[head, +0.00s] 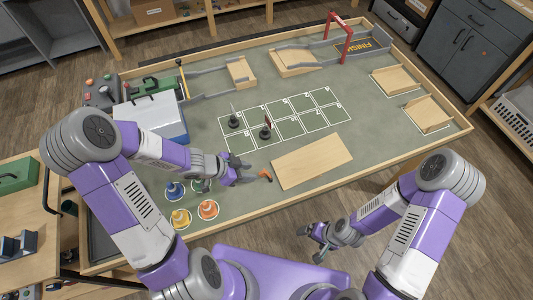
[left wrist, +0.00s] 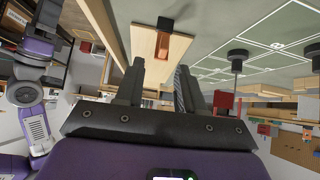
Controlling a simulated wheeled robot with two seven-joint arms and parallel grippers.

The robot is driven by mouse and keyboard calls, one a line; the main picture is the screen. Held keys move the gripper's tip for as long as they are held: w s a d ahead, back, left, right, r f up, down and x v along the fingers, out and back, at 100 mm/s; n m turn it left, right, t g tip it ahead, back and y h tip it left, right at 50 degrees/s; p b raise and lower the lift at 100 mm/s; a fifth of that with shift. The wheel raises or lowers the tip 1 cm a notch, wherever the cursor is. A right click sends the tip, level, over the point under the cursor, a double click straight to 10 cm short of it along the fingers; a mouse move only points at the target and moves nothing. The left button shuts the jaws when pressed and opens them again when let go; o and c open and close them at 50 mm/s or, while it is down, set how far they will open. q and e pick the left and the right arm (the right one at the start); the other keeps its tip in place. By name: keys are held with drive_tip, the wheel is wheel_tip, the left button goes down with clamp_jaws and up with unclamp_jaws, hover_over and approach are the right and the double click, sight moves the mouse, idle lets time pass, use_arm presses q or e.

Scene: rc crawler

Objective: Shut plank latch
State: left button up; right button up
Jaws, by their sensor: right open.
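The pale wooden plank (head: 312,160) lies flat on the green table top, right of my left gripper. A small orange latch (head: 266,175) shows at the plank's left end. In the left wrist view the orange latch (left wrist: 164,46) lies against the plank (left wrist: 142,42), with a black block (left wrist: 165,23) at its far end. My left gripper (head: 250,172) is just left of the latch. Its fingers (left wrist: 158,75) are apart with nothing between them, and the latch is beyond their tips. My right gripper (head: 318,240) is open and empty, off the table's front edge.
Coloured cones (head: 208,209) stand on the table left of the plank. Two dark posts (head: 265,131) stand on the white grid behind it. A blue-and-white box (head: 152,118) is at the left. Wooden ramps (head: 295,62) stand at the back and right.

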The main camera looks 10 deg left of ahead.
sight(261, 172)
use_arm(q)
drive_tip(key=b+x, duration=0.5)
drive_tip(key=shift+w+d+f, duration=0.1)
drive_tip(key=shift+w+f, duration=0.2)
drive_tip(key=shift+w+d+f+b, duration=0.3)
drive_tip(key=shift+d+f+b, duration=0.2)
drive_tip(key=shift+b, duration=0.15)
drive_tip(key=shift+r, duration=0.1)
use_arm(e)
wheel_tip(261, 172, down, 6)
drive_tip(key=shift+w, duration=0.15)
use_arm(q)
clamp_jaws()
